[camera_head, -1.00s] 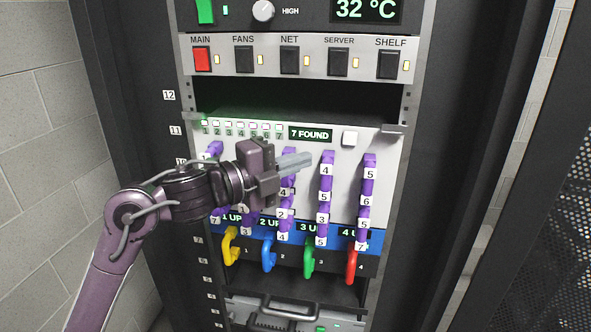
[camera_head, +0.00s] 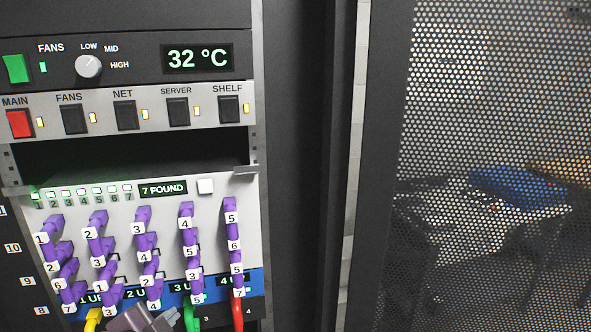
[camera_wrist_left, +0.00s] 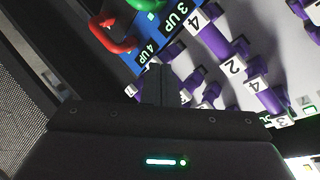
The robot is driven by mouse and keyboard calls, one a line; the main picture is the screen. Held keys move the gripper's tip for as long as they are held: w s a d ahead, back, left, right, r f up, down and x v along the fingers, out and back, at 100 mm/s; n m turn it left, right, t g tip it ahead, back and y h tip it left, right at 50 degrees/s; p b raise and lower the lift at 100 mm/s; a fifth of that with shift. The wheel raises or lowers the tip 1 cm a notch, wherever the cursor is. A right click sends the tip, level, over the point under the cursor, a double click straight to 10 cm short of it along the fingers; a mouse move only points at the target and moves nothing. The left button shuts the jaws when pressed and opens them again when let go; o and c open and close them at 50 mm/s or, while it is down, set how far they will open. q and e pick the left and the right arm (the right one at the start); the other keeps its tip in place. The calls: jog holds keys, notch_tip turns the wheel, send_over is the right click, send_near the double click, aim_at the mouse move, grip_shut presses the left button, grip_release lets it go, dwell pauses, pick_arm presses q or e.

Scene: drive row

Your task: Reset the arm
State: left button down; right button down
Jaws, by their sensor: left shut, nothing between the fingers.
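My left gripper (camera_head: 166,320) shows only in part at the bottom edge of the head view, in front of the lower panel with the purple cables. Its arm is out of the picture. In the left wrist view its two fingers (camera_wrist_left: 158,86) are together with nothing between them. Purple numbered cables (camera_wrist_left: 232,62) and the red handle or plug (camera_wrist_left: 112,36) show beyond the fingers. I cannot tell from these views how close the fingertips are to the cables. My right gripper is not in view.
The rack panel (camera_head: 150,218) carries several purple cables (camera_head: 232,235) and a "7 FOUND" display (camera_head: 164,188). Above it are a switch row (camera_head: 126,114) and a 32 °C display (camera_head: 197,59). A perforated door (camera_head: 480,110) stands at right.

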pick_arm(q)
jog(key=s+d+f+n+g+y, duration=0.1)
jog(key=s+d+f+n+g, duration=0.3)
jog(key=s+f, duration=0.5)
jog(key=s+d+f+n+g, duration=0.1)
jog(key=s+f+n+g, duration=0.45)
jog(key=s+f, duration=0.35)
jog(key=s+f+g, duration=0.1)
jog(key=s+f, duration=0.1)
jog(key=f, duration=1.3)
jog(key=s+f+g, duration=0.1)
jog(key=s+f, duration=0.1)
jog(key=f, duration=1.3)
jog(key=s+a+f, duration=0.2)
jog(key=s+f, duration=0.6)
jog(key=s, duration=0.1)
jog(key=s+a+f, duration=0.1)
jog(key=s+f, duration=0.7)
jog(key=s, duration=0.1)
jog(key=shift+s+a+f+m+g, duration=0.15)
jog(key=shift+s+a+m+g, duration=0.2)
jog(key=shift+a+g, duration=0.1)
